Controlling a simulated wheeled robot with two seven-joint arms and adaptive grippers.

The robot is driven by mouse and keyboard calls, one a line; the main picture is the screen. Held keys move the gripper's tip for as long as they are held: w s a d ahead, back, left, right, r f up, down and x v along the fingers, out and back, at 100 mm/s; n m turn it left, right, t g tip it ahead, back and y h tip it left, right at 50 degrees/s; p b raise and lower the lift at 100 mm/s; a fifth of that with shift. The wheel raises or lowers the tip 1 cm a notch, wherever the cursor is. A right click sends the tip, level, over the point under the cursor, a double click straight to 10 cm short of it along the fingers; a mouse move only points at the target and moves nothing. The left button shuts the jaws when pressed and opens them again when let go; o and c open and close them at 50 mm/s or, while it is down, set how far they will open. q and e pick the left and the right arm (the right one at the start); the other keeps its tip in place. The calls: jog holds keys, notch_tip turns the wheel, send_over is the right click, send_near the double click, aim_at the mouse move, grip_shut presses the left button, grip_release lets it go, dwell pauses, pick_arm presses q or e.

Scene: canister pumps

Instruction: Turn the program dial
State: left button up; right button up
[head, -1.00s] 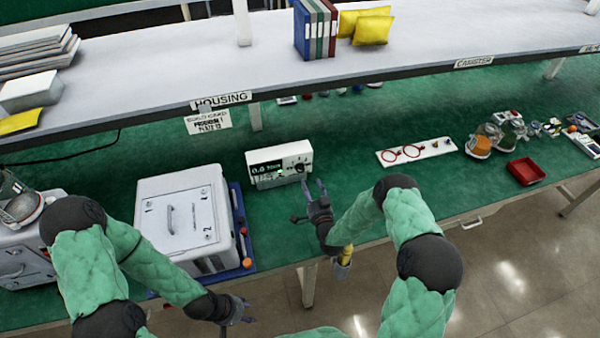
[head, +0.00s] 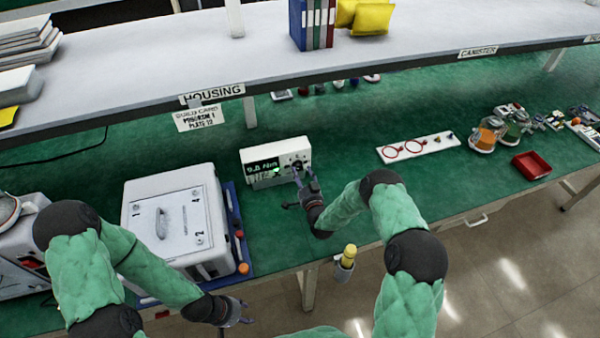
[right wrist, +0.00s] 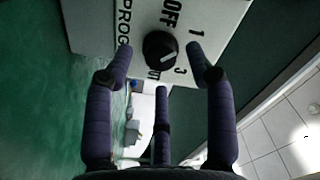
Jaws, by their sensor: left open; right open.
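The program dial (right wrist: 160,48) is a round black knob with a white pointer line, on the front of a white box (head: 262,156) with a lit display. Around it I read OFF, 1 and 3; the pointer is toward the gap between 1 and 3, where a fingertip covers the panel. My right gripper (head: 304,172) is open at the box's front right. In the right wrist view its fingers (right wrist: 160,56) are either side of the dial; contact cannot be made out. My left gripper (head: 246,312) is open and empty below the bench's front edge.
A build card (head: 201,118) reading PROGRAM 1 hangs from the shelf. A white lidded housing (head: 170,215) stands left of the box. A white strip (head: 430,147) with red rings and a red tray (head: 531,165) lie right. Green bench between is clear.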

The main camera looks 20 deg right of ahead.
jog(key=shift+w, duration=0.9)
jog(key=shift+c, duration=0.3)
grip_shut()
jog(key=shift+n+b, duration=0.3)
jog(key=shift+b, duration=0.1)
jog(key=n+b, duration=0.3)
jog(key=shift+a+f, duration=0.1)
jog(key=shift+f, duration=0.1)
jog(key=shift+r+n+b, duration=0.1)
jog(key=shift+n+b, duration=1.85)
jog(key=shift+n, duration=0.75)
